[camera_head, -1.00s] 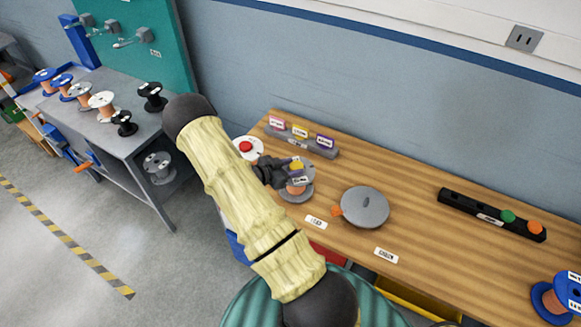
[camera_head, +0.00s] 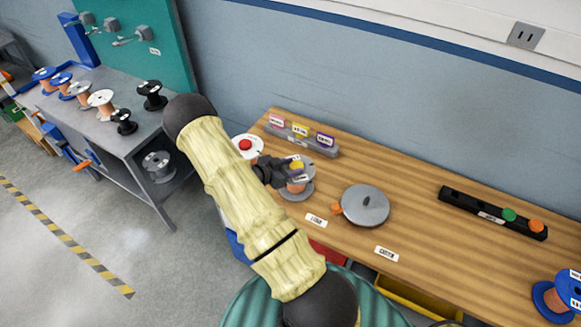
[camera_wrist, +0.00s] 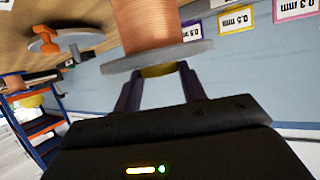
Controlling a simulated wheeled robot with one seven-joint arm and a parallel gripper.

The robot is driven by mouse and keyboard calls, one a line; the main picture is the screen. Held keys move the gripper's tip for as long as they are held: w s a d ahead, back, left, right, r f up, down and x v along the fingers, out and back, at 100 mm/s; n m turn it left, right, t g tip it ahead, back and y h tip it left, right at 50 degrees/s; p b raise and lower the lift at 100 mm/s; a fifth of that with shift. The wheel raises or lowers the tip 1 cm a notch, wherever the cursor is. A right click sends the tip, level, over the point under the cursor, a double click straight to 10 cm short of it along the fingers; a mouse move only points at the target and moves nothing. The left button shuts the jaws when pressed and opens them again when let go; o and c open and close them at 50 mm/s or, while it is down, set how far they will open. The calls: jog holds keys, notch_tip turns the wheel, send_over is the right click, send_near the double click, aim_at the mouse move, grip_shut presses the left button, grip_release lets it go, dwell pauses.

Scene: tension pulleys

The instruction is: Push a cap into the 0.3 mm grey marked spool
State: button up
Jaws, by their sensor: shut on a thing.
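A grey-flanged spool with copper wire (camera_head: 297,189) stands upright on the wooden bench, beside my gripper. The wrist view shows its copper winding (camera_wrist: 150,22) and a grey flange (camera_wrist: 158,60). My gripper (camera_head: 296,168) is at the flange, with a finger on either side of a yellow cap (camera_head: 296,165). The cap also shows in the wrist view (camera_wrist: 158,70), between the fingertips and against the flange's middle. Most of the cap is hidden, so I cannot tell how deep it sits. The spool's marking is not readable here.
A rack with pink, yellow and purple labels (camera_head: 318,147) stands behind the spool. A red button (camera_head: 245,145) is to the left. A grey disc with an orange knob (camera_head: 365,207) lies to the right, then a black strip (camera_head: 465,206).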

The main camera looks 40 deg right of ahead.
jog(key=o, duration=1)
jog(key=shift+f, duration=0.2)
jog(key=shift+o, duration=0.2)
jog(key=shift+a, duration=0.1)
jog(key=b+v, duration=0.3)
jog(key=v, duration=1.4)
jog(key=shift+a+r, duration=0.15)
